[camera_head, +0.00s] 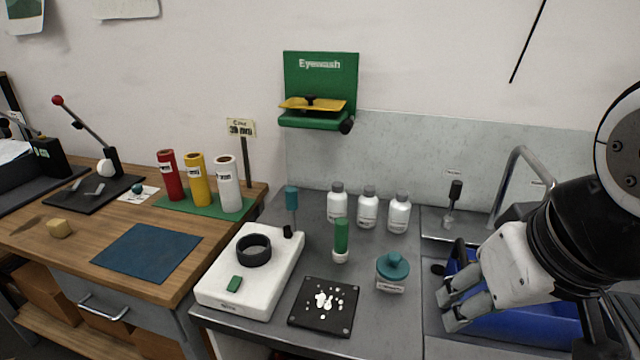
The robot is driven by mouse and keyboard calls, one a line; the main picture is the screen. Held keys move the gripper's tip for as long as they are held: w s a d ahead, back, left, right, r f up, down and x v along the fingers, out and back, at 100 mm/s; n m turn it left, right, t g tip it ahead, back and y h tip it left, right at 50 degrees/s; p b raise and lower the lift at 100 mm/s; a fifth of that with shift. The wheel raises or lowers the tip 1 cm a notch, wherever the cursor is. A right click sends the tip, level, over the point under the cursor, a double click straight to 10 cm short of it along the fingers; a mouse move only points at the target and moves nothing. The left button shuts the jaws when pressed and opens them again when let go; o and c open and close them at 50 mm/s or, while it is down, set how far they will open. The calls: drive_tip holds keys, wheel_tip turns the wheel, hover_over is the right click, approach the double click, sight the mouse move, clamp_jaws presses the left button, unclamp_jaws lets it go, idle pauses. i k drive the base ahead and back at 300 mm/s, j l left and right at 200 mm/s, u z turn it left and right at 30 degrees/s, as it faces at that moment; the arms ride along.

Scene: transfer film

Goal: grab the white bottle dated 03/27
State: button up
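Three white bottles with grey caps stand upright in a row at the back of the grey counter: a left one (337,208), a middle one (368,212) and a right one (399,217). Each has a label on its front, but the print is too small to read, so I cannot tell which is dated 03/27. My gripper (449,306) is at the lower right, in front of the blue sink basin and well to the right of the bottles. Its fingers are apart with nothing between them.
A teal-lidded jar (392,272) and a green-topped tube (341,238) stand in front of the bottles. A black tray with white pieces (345,310) and a white device (225,287) are nearer. A faucet (514,165) rises at the right.

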sight(337, 198)
drive_tip(key=j+z, duration=0.1)
drive_tip(key=j, duration=0.3)
drive_tip(key=k+j, duration=0.1)
drive_tip(key=j, duration=0.35)
drive_tip(key=i+j, duration=0.1)
drive_tip(key=j, duration=0.2)
drive_tip(key=i+j+z, duration=0.1)
drive_tip(key=j, duration=0.2)
drive_tip(key=i+j+z, duration=0.1)
drive_tip(key=j, duration=0.2)
